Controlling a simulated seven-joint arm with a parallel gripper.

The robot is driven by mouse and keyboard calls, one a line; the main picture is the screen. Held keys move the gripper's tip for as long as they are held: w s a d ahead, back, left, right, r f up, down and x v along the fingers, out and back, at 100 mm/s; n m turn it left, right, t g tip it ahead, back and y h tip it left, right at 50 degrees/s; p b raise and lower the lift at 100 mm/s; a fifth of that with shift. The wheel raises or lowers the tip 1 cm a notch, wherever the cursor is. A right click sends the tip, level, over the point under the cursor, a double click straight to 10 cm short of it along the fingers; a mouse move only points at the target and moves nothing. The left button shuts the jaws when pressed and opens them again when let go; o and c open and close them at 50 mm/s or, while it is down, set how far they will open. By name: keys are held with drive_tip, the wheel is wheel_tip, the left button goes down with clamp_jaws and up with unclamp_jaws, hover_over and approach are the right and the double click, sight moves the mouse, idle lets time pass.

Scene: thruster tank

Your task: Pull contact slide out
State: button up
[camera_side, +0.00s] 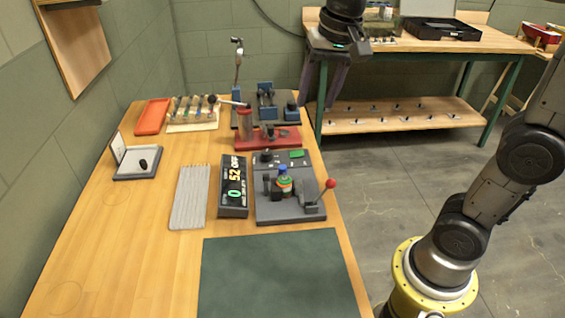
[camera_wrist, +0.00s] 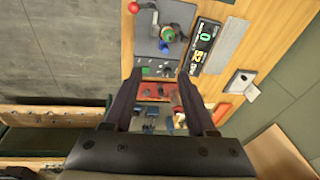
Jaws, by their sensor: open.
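My gripper (camera_side: 318,104) is open and empty, high near the far right end of the wooden table. Its two dark fingers point down in the wrist view (camera_wrist: 159,72). A grey station (camera_side: 300,208) holds an upright green, orange and blue round part (camera_side: 283,183) between dark blocks. It has a lever with a red knob (camera_side: 330,184), a dark knob and a green block (camera_side: 297,154) at its far edge. In the wrist view this station (camera_wrist: 150,30) lies beyond the fingertips. I cannot tell which part is the contact slide.
A black display box (camera_side: 233,187) stands left of the grey station. A red fixture (camera_side: 268,137) and a dark fixture with blue blocks (camera_side: 267,100) stand behind it. An orange tray (camera_side: 152,116) is at the far left. A dark mat (camera_side: 280,275) in front is clear.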

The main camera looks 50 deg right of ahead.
drive_tip(key=w+f+g, duration=0.1)
drive_tip(key=w+f, duration=0.2)
drive_tip(key=w, duration=0.3)
drive_tip(key=g, duration=0.1)
hover_over(282, 167)
wheel_tip(282, 167, down, 4)
drive_tip(key=shift+m+g, duration=0.3)
drive_tip(key=shift+m, duration=0.1)
wheel_tip(282, 167, down, 15)
drive_tip(key=shift+d+r, duration=0.1)
drive_tip(key=shift+r, duration=0.05)
clamp_jaws()
drive_tip(key=shift+r, duration=0.1)
idle(0.6)
